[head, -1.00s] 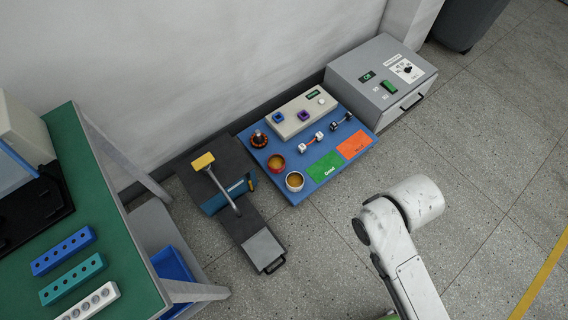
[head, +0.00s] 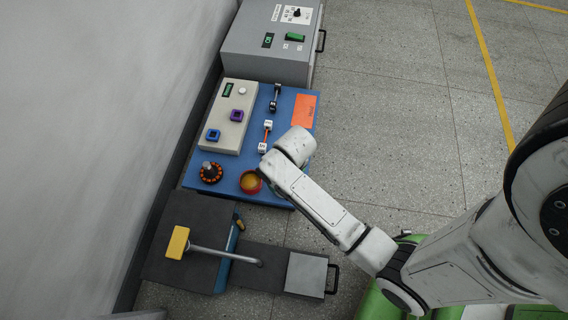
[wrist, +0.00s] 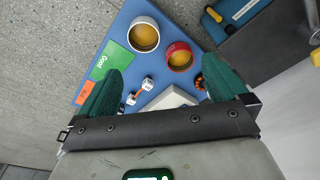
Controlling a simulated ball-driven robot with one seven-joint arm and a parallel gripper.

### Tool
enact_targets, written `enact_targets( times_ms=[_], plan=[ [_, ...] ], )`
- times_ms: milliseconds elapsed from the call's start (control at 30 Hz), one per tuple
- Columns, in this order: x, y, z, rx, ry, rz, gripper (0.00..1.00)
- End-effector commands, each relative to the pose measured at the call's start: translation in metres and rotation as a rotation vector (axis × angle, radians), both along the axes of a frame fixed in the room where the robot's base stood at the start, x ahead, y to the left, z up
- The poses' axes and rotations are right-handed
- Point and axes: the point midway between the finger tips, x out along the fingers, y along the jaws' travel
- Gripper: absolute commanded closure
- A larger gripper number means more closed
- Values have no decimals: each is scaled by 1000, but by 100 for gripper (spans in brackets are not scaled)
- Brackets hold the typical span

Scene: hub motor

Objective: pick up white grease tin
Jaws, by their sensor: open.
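The white grease tin (wrist: 144,35), a round white cup with orange-yellow grease, stands upright on the blue board (wrist: 112,45) in the wrist view. In the head view my arm hides it. A red tin (wrist: 180,57) with similar grease stands beside it and also shows in the head view (head: 250,183). My gripper (wrist: 165,68) is open and empty, its two green fingers spread wide above the board. The white tin appears ahead of the fingertips, toward the top of the wrist view, and is not between them. My fingers are hidden in the head view.
A grey box with buttons (head: 240,101), an orange-black round part (head: 210,173) and small linked parts (head: 266,135) share the board. A dark bench tool with a yellow handle (head: 177,243) is close by. A grey cabinet (head: 265,55) stands behind; open floor is right.

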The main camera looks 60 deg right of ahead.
Motion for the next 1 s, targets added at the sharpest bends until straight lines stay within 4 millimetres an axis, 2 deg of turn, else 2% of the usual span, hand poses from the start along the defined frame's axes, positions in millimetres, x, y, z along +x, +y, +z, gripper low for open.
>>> enact_targets(
  times_ms=[33,200,300,400,533,667,900,1000],
  plan=[
    [5,-7,-37,-2,-1,-23,0],
    [19,-28,-102,-8,-8,-86,0],
    [25,-39,-131,-13,-11,-115,0],
    [29,-49,-151,-17,-14,-139,0],
    [32,-56,-165,-21,-16,-156,0],
    [34,-58,-178,-22,-15,-162,0],
    [38,-61,-213,-22,-15,-162,0],
    [39,-62,-221,-22,-15,-161,0]
  ],
)
